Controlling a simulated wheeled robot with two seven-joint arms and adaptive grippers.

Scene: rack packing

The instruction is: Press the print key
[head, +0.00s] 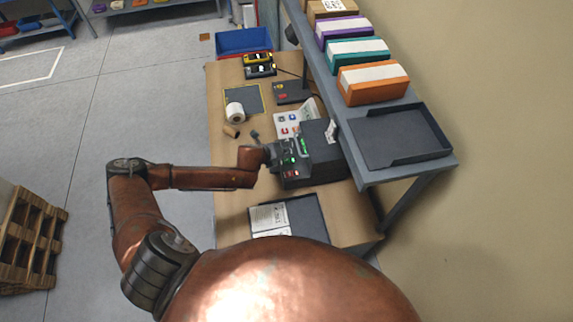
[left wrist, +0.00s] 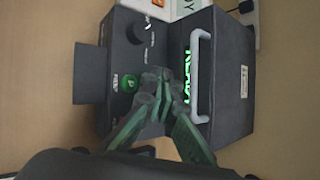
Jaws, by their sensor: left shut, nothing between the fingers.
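The dark grey label printer (head: 325,165) stands on the brown workbench. In the left wrist view the printer (left wrist: 233,85) shows a lit green display (left wrist: 187,63) behind a light grey handle (left wrist: 200,75), a black knob (left wrist: 135,33) and a round green key (left wrist: 128,83). Small lettering by the key is hard to read; it looks like the print key. My left gripper (head: 284,155) is shut and empty at the printer's front. In the wrist view its fingertips (left wrist: 162,80) lie between the key and the display; I cannot tell whether they touch the printer.
A grey shelf with a dark tray (head: 400,137) and several colored boxes (head: 372,83) overhangs the bench's right side.

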